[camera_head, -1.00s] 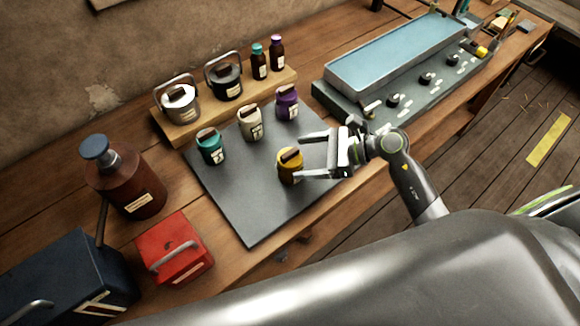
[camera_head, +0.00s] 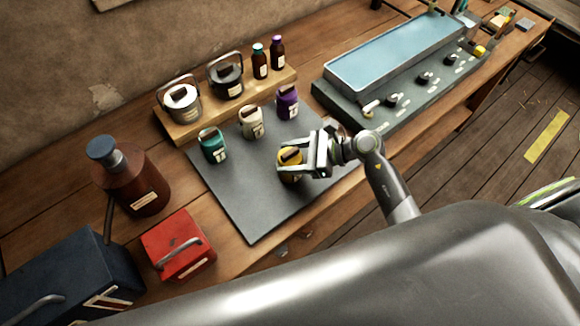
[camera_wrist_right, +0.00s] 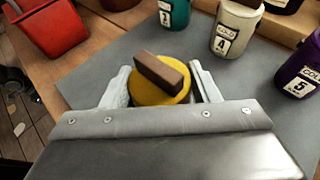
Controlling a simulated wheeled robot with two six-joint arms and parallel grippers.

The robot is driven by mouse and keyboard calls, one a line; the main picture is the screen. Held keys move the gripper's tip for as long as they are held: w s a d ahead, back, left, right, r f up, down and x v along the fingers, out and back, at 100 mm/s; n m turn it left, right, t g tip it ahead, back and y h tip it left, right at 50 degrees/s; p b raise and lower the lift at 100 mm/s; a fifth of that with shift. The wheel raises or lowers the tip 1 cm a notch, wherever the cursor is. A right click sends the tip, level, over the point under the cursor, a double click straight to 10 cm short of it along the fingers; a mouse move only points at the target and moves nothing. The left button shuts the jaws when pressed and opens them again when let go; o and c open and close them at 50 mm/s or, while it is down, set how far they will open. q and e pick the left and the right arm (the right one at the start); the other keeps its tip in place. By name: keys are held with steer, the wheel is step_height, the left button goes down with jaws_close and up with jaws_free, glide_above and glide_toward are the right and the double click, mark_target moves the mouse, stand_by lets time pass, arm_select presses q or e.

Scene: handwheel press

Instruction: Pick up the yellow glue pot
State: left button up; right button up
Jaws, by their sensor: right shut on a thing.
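The yellow glue pot (camera_head: 290,157) stands upright on the grey mat (camera_head: 240,205), near its right front side. It has a brown block-shaped handle on its lid. My right gripper (camera_head: 287,160) is shut on the pot, with one finger on either side of it. In the right wrist view the pot's yellow lid (camera_wrist_right: 150,92) and brown handle lie between the two fingers (camera_wrist_right: 158,88); its lower body is hidden. The pot appears to rest on the mat. My left gripper is not in view.
A teal pot (camera_head: 213,147), a white pot (camera_head: 250,122) and a purple pot (camera_head: 287,102) stand behind on the mat. A wooden riser (camera_head: 190,130) holds cans and bottles. A red box (camera_head: 178,245) and brown jug (camera_head: 135,185) stand left. A blue-topped tray machine (camera_head: 395,60) stands right.

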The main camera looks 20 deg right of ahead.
jaws_close()
steer(key=shift+r, duration=0.1)
